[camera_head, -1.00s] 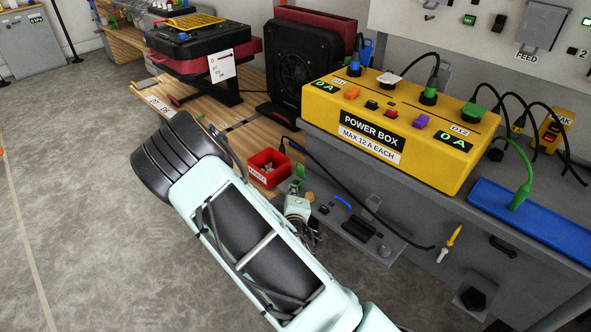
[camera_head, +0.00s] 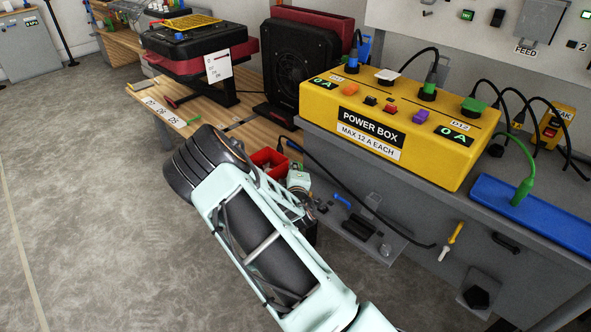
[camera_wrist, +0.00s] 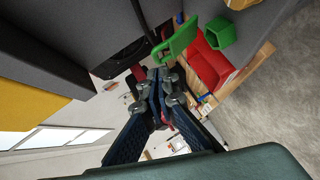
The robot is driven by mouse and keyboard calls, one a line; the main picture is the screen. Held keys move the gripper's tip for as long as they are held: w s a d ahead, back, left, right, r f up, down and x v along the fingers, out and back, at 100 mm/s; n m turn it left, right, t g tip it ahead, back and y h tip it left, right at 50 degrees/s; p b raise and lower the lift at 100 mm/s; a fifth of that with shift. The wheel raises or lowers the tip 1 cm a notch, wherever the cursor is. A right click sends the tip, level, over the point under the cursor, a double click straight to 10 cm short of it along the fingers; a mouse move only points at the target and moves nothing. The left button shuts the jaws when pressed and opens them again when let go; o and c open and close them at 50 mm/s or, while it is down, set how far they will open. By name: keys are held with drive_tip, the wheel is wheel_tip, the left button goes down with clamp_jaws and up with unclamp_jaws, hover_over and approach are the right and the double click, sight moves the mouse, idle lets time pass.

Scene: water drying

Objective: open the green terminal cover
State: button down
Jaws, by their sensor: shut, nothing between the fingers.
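In the wrist view a green cover (camera_wrist: 177,42), a flat rounded flap, stands out beside a grey surface. A green cup-like part (camera_wrist: 220,33) is to its right. My gripper (camera_wrist: 158,80) is shut and empty, its fingertips just below and left of the green flap; I cannot tell whether they touch. In the head view my arm hides the gripper tips and the green cover, next to the grey bench front.
A red bin (camera_head: 268,159) sits on the wooden shelf close to my wrist and also shows in the wrist view (camera_wrist: 208,65). A yellow power box (camera_head: 390,125) stands on the grey bench. A black cable (camera_head: 345,188) hangs across the bench front. Open floor lies left.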

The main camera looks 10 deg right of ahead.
drive_tip(key=shift+w+d+f, duration=0.15)
drive_tip(key=shift+w+d, duration=0.2)
drive_tip(key=shift+d, duration=0.1)
drive_tip(key=shift+w+d+r+m+g+p, duration=0.4)
drive_tip(key=shift+d+r+p, duration=0.15)
drive_tip(key=shift+p, duration=0.4)
drive_tip(key=shift+w+d+m+g+y+p, duration=0.35)
drive_tip(key=shift+d+m+g+y+p, duration=0.2)
drive_tip(key=shift+p, duration=0.25)
drive_tip(key=shift+w+d+g+y, duration=0.25)
drive_tip(key=shift+d+g, duration=0.1)
drive_tip(key=shift+w+d+f+b, duration=0.15)
drive_tip(key=shift+d+f+b, duration=0.1)
drive_tip(key=shift+b, duration=0.15)
drive_tip(key=shift+w+r, duration=0.1)
drive_tip(key=shift+a, duration=0.1)
